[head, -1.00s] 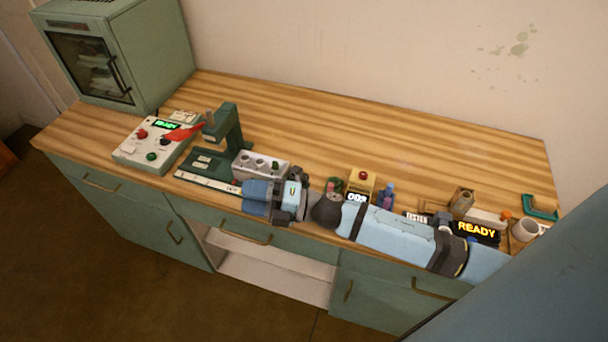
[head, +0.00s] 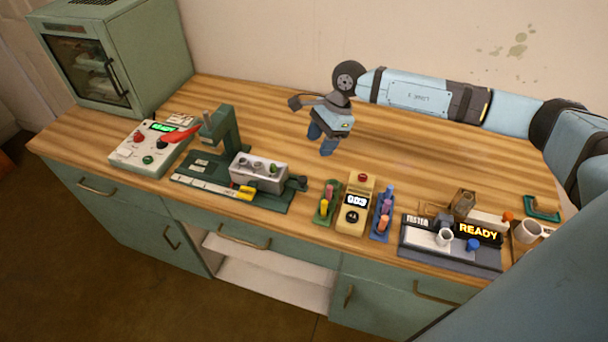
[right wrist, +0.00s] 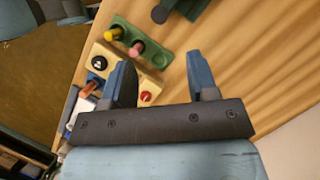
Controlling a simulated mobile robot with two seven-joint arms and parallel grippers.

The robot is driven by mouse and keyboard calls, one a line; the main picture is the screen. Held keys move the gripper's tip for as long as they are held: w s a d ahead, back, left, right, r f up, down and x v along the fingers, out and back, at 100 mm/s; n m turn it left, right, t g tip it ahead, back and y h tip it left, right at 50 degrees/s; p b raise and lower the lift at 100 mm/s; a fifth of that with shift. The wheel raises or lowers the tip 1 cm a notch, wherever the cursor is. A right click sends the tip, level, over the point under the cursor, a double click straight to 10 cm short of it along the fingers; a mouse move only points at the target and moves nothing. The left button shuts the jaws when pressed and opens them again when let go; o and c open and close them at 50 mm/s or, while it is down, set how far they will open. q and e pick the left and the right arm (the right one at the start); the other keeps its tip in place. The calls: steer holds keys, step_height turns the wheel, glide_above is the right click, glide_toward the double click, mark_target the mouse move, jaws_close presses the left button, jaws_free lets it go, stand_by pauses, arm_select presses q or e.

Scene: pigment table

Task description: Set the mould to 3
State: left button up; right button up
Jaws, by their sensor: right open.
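The grey mould block (head: 262,178), with several round holes in its top, sits on the green press base (head: 275,204). A white strip with a yellow marker (head: 245,193) lies along its front, and a dark knob (head: 297,183) is at its right end. Markings there are too small to read. My right gripper (head: 321,147) is open and empty above the table, behind and right of the mould, apart from it. My left gripper is not in view.
A control box (head: 145,150) with a red lever stands left. Right of the press are a green peg holder (head: 326,214), a yellow box (head: 362,182) whose display seems to read 003, a blue holder (head: 382,228) and a tester (head: 445,254) showing READY.

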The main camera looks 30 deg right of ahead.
mark_target(303, 178)
steer(key=p+x, duration=0.2)
steer(key=x, duration=0.9)
steer(key=shift+a+r, duration=0.1)
steer(key=shift+a, duration=0.05)
steer(key=shift+a+f, duration=0.15)
steer(key=shift+f, duration=0.3)
jaws_close()
steer(key=w+a+b, duration=0.8)
steer(key=w, duration=0.1)
steer(key=shift+w+a+f+b, duration=0.15)
steer(key=shift+w+b, duration=0.05)
steer(key=shift+b, duration=0.1)
steer(key=shift+w+a, duration=0.15)
